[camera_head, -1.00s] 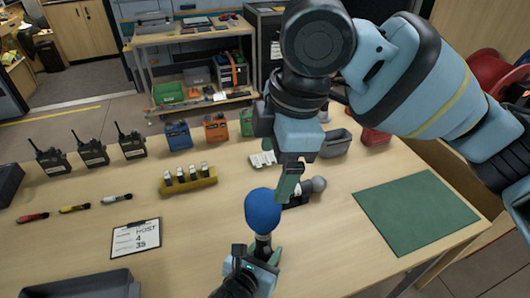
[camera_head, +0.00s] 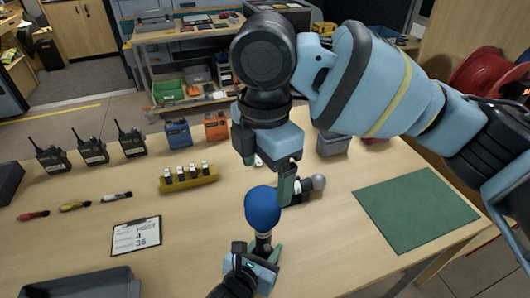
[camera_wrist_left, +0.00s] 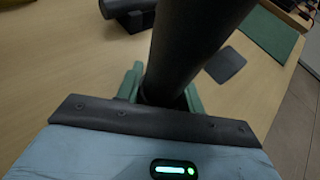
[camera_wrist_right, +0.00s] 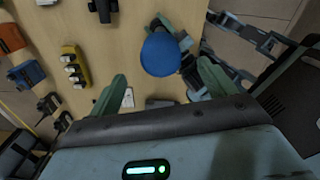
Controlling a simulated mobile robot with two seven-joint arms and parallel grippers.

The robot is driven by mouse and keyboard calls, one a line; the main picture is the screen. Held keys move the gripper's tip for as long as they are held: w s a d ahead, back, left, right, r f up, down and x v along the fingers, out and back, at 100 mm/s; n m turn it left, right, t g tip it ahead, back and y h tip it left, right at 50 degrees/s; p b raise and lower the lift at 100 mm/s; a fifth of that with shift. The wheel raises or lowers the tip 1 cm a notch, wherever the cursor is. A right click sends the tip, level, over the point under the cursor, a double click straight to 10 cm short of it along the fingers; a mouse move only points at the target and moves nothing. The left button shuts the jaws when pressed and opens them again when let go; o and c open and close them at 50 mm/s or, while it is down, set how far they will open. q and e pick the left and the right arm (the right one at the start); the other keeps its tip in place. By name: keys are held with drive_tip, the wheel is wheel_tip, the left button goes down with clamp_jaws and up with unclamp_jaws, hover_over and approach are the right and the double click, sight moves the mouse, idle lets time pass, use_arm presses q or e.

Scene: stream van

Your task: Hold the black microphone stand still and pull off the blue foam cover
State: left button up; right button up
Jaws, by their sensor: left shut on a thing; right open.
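The blue foam cover (camera_head: 263,208) sits on top of the upright black microphone on its stand (camera_head: 262,241). My left gripper (camera_head: 261,252) is shut on the black stand below the foam; the left wrist view shows the dark shaft (camera_wrist_left: 195,45) between its fingers. My right gripper (camera_head: 287,187) is open and empty, fingers pointing down, close behind and slightly right of the foam in the head view. The right wrist view shows the foam (camera_wrist_right: 161,54) beyond and between the open fingertips, with no clear contact. The stand's base is mostly hidden.
A grey-headed microphone (camera_head: 312,185) lies behind the foam. A green mat (camera_head: 415,210) lies at the right, a clipboard (camera_head: 136,238) and a dark tray (camera_head: 80,283) at the left. A yellow holder (camera_head: 188,180), radios (camera_head: 92,150) and a grey bin (camera_head: 333,143) stand farther back.

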sight(265, 195)
wheel_tip(265, 195, down, 8)
drive_tip(key=shift+f, duration=0.1)
idle(0.4)
drive_tip(key=c, duration=1.2)
